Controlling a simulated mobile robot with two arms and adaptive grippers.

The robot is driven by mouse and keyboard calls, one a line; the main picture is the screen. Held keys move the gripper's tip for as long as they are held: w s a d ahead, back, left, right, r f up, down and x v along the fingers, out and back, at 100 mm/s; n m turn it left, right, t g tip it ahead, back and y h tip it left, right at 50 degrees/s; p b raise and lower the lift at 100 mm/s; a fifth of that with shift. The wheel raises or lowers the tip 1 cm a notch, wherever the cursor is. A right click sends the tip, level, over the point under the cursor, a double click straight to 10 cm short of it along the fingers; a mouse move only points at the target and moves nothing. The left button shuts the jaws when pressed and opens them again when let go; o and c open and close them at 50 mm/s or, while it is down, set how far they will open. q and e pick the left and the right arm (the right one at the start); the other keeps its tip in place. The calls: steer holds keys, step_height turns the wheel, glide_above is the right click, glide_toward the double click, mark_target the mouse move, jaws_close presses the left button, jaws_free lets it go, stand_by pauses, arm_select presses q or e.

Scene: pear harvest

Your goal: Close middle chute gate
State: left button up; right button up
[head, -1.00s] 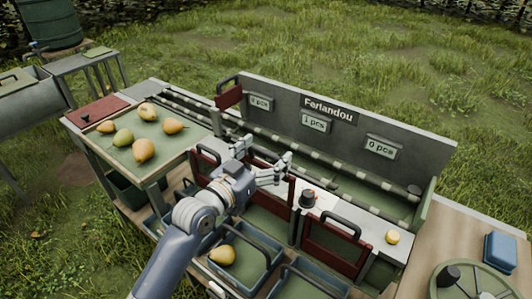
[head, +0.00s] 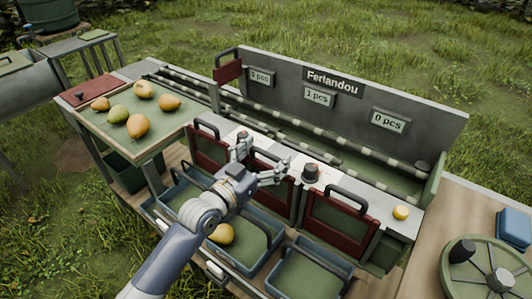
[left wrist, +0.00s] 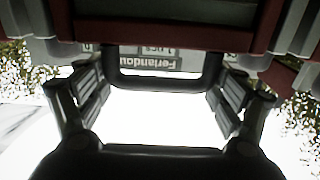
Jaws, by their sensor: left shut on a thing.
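The middle chute gate (head: 271,188) is a dark red panel in the front of the grey sorting console, its top about level with the gates on either side. My left gripper (head: 263,154) is at its top edge, partly covering it. In the left wrist view, the dark U-shaped gate handle (left wrist: 165,82) lies between the fingers of my left gripper (left wrist: 160,95), which is shut on it. The panel's lower edge is hard to make out. My right gripper is in neither view.
A blue crate (head: 272,262) is below. Several pears lie on the sorting tray (head: 160,146) at left.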

arm_select(q)
steer(key=shift+s+d+f, duration=0.1)
steer(key=shift+f, duration=0.3)
steer(key=o, duration=1.2)
steer(key=shift+o, duration=0.2)
steer(key=shift+r, duration=0.1)
steer(key=v, duration=1.2)
